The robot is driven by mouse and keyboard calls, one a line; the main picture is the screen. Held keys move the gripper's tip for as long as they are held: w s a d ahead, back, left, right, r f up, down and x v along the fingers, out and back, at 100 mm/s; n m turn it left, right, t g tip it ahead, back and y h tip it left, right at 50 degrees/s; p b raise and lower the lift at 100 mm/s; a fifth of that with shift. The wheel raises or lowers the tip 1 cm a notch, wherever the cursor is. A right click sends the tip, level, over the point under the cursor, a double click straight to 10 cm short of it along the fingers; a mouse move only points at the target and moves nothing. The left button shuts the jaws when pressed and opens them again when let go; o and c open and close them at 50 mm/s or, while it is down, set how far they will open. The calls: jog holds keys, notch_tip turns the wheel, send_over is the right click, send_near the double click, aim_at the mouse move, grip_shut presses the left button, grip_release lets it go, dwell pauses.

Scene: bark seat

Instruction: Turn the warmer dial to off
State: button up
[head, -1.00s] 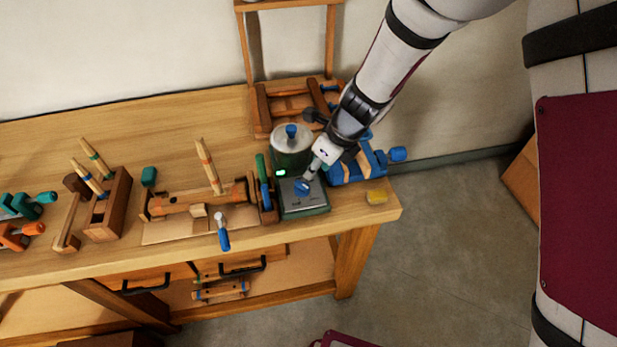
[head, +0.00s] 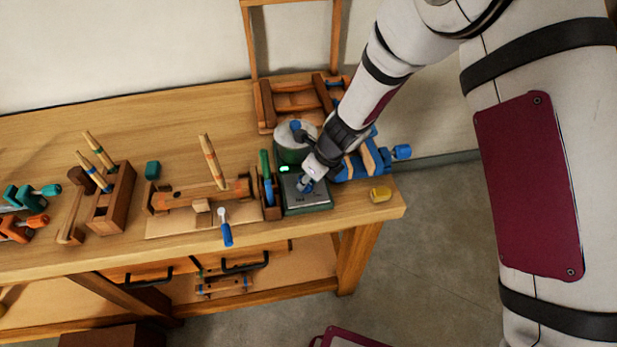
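The warmer (head: 318,204) is a dark green box with a grey top face near the right end of the workbench. A round pot with a pale lid (head: 288,135) sits at its back, and a small green light (head: 284,169) glows on it. The blue dial (head: 306,186) is on the grey face, partly hidden by my gripper. My gripper (head: 308,180) comes down from the upper right with its tip at the dial. The fingers are too small and covered to tell whether they touch or close on it.
A wooden device with a green-handled tool (head: 265,165) stands close on the left. A wooden rack (head: 290,100) is behind.

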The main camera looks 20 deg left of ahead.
grip_shut()
